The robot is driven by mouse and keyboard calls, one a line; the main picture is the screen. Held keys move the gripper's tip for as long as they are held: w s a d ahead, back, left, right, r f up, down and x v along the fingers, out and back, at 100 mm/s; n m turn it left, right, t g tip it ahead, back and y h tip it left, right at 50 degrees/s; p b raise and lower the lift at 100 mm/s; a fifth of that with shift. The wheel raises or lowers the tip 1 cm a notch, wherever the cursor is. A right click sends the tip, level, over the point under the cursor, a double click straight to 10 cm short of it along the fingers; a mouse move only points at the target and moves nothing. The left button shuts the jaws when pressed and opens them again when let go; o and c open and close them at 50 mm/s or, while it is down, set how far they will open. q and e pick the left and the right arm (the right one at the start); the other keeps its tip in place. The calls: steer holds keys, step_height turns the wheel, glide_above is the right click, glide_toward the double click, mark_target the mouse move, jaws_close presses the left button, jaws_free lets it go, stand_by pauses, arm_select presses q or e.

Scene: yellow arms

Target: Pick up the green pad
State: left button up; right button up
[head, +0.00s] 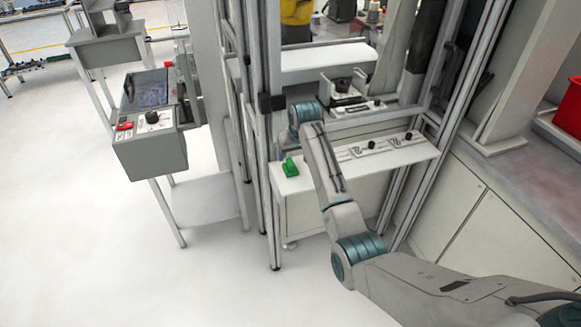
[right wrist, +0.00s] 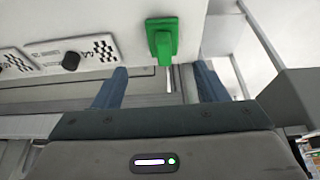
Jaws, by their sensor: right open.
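The green pad (head: 291,167) sits on the left end of a white shelf in the head view. It looks like a small green block with a raised part. In the right wrist view the green pad (right wrist: 163,40) lies beyond the fingertips, close to the middle of the gap between them. My right gripper (right wrist: 158,75) is open, with two blue fingers spread apart and nothing between them. In the head view my right arm reaches over the shelf; its fingers cannot be made out there. My left gripper is not in view.
The white shelf (head: 310,181) also holds panels with black knobs (head: 367,151), right of the pad. Upright metal frame posts (head: 268,215) stand left of the shelf. A grey control box (head: 150,155) stands further left. A red bin (head: 569,120) is at the far right.

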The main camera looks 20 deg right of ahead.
mark_target(291, 162)
steer(key=shift+x, duration=0.85)
steer(key=x, duration=0.1)
steer(key=p+x, duration=0.1)
steer(key=x, duration=0.2)
steer(key=shift+s+a+f, duration=0.1)
steer(key=shift+s+a, duration=0.05)
steer(key=shift+a, duration=0.15)
steer(key=shift+w+f, duration=0.25)
steer(key=shift+f, duration=0.4)
steer(key=shift+c, duration=0.3)
steer(key=c, duration=1.1)
steer(key=shift+r, duration=0.2)
